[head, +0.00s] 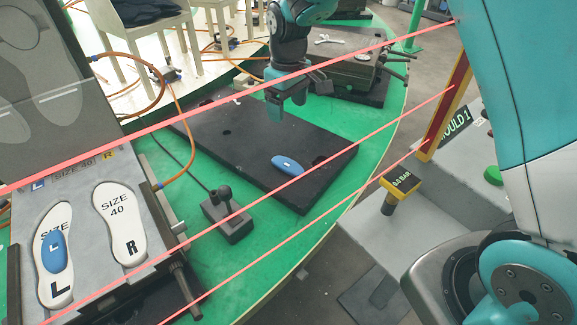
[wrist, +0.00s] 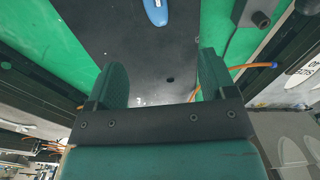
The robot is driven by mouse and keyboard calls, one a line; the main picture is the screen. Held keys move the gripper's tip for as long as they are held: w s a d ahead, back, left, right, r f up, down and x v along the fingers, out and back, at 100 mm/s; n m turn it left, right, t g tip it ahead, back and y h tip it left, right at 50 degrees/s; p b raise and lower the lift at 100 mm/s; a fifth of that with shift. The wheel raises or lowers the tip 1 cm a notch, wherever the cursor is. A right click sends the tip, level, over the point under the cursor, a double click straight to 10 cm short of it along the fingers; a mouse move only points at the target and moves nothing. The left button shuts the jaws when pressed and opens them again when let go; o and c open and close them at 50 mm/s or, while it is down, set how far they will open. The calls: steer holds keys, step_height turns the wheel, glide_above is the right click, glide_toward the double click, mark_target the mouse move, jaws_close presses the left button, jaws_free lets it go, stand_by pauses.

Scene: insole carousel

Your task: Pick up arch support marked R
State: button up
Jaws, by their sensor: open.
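A blue arch support (head: 287,166) lies on the black plate (head: 245,143), near its front right edge. It has a small pale label, too small to read here. It also shows at the top of the wrist view (wrist: 156,11). Another blue arch support (head: 53,254), marked L, lies on the left insole (head: 44,285). The right insole (head: 121,222), marked R, has no blue piece on it. My gripper (head: 287,108) is open and empty above the far part of the black plate, apart from the blue piece. Its two fingers show in the wrist view (wrist: 164,85).
A grey block with a knob (head: 228,216) stands on the green table beside the plate. An orange hose (head: 172,110) loops at left. Another mould (head: 343,68) stands behind my gripper. Red lines cross the head view.

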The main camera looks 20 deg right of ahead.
steer(key=p, duration=0.2)
glide_above(288, 163)
step_height(288, 163, down, 13)
steer(key=shift+f, duration=0.1)
steer(key=shift+s+f+p, duration=0.1)
steer(key=shift+f+p, duration=0.45)
steer(key=shift+f, duration=2.15)
steer(key=c, duration=1)
